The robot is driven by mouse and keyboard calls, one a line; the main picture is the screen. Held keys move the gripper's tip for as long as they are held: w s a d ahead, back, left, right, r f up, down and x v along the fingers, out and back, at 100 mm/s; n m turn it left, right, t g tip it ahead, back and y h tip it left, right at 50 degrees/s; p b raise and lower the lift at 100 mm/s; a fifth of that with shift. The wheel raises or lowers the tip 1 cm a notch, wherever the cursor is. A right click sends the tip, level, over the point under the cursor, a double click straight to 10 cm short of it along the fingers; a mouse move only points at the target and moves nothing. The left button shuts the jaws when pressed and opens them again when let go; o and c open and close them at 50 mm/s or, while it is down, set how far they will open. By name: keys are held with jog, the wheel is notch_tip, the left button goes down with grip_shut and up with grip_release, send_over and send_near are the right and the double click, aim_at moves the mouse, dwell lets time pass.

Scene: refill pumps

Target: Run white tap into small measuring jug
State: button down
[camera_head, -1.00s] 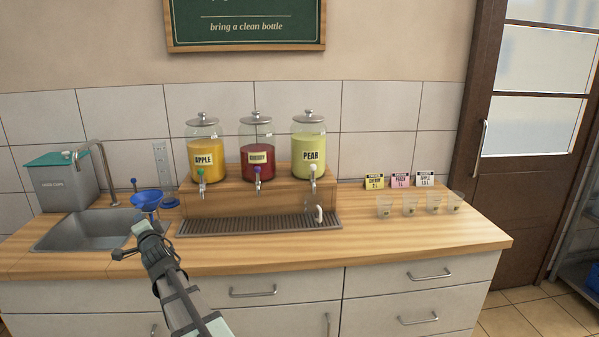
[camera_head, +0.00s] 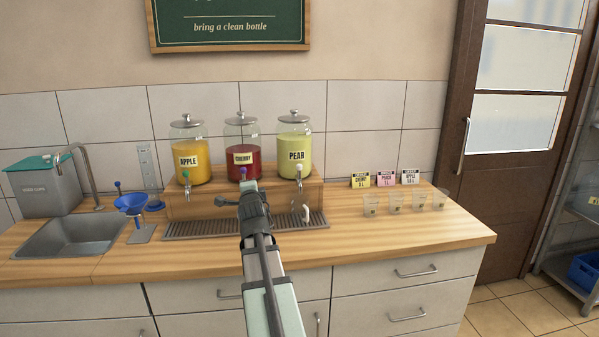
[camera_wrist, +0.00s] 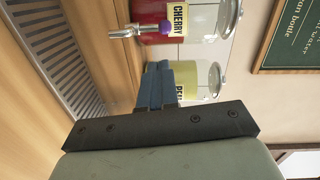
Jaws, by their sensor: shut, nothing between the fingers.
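The white tap (camera_head: 298,171) is on the front of the pear dispenser (camera_head: 294,140), the right one of three jars. In the wrist view the pear jar (camera_wrist: 211,78) is partly behind my fingers and its tap is hidden. A small white hooked piece (camera_head: 307,213) stands at the right end of the drip tray, below the white tap; I cannot tell whether it is a jug's handle. Several small clear cups (camera_head: 396,203) stand on the counter to the right; I cannot tell which is the small measuring jug. My gripper (camera_wrist: 157,84) is shut and empty, in front of the cherry dispenser.
The cherry jar (camera_head: 242,165) has a purple-topped tap, the apple jar (camera_head: 189,172) a green one. A grey drip tray (camera_head: 190,229) lies below. A blue funnel (camera_head: 131,202), a tall cylinder (camera_head: 148,170) and a sink (camera_head: 75,235) are left. The right counter front is clear.

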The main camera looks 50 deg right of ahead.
aim_at(299, 168)
jog(key=s+d+r+m+g, duration=0.1)
jog(key=s+d, duration=0.3)
jog(key=s, duration=0.2)
jog(key=s+d+r+m+g+h, duration=0.1)
jog(key=s+d+m+g, duration=0.1)
jog(key=s+d, duration=0.2)
jog(key=s, duration=0.3)
jog(key=shift+s+d+r, duration=0.2)
jog(key=shift+d+r, duration=0.05)
jog(key=shift+d, duration=0.1)
jog(key=shift+w+d, duration=0.1)
jog(key=x, duration=1.3)
jog(key=shift+w+d+r, duration=0.15)
jog(key=shift+d, duration=0.3)
